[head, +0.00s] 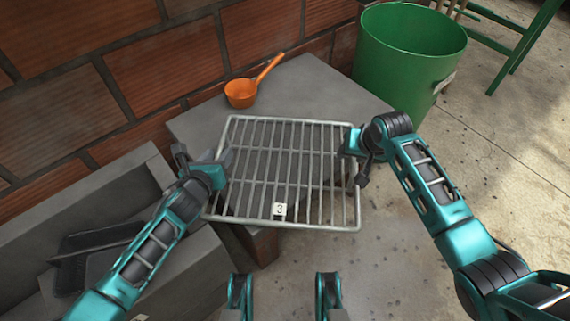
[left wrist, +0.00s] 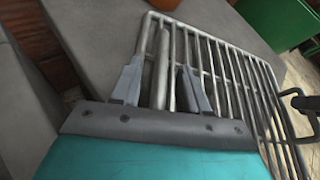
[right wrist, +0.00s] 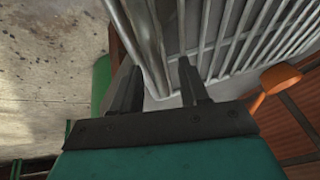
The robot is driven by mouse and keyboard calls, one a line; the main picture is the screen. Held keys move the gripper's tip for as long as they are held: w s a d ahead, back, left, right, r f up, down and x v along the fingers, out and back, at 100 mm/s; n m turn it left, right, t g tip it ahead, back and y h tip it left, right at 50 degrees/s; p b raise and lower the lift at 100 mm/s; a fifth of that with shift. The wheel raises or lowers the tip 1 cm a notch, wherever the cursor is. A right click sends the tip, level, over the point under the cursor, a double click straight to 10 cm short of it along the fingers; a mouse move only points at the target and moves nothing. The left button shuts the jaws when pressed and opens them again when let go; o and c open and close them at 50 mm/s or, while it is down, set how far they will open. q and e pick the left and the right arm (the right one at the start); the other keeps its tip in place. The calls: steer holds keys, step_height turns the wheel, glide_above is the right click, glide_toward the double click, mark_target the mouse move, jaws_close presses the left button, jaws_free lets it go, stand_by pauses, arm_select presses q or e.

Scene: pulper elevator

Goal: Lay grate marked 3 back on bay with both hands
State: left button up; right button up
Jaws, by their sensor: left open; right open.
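The metal wire grate (head: 290,225) lies over a grey slab top, its front part reaching past the slab's front edge. A white tag marked 3 (head: 279,209) is on its near side. My left gripper (head: 226,160) is open at the grate's left side; in the left wrist view the open fingers (left wrist: 160,86) have a grate bar between them. My right gripper (head: 352,143) is open at the right side; in the right wrist view its fingers (right wrist: 158,84) stand either side of the grate's edge bar. I cannot tell whether the fingers touch the bars.
The grey slab (head: 200,125) stands against a brick wall (head: 150,70). An orange ladle (head: 241,93) lies behind the grate. An open grey trough (head: 190,268) at the left holds a dark dustpan-like thing (head: 80,262). A green bin (head: 400,65) stands at the back right.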

arm_select(q)
steer(key=shift+w+d+f, duration=0.1)
steer(key=shift+w+f, duration=0.05)
steer(key=shift+w, duration=0.2)
arm_select(e)
steer(key=shift+w+f, duration=0.15)
steer(key=shift+f, duration=0.15)
arm_select(q)
steer(key=shift+c, duration=0.3)
arm_select(e)
steer(key=shift+c, duration=0.3)
arm_select(q)
jaws_close()
arm_select(e)
jaws_close()
arm_select(q)
steer(key=shift+w+r, duration=0.1)
steer(key=shift+r, duration=0.2)
arm_select(e)
steer(key=shift+w+r, duration=0.1)
steer(key=shift+r, duration=0.15)
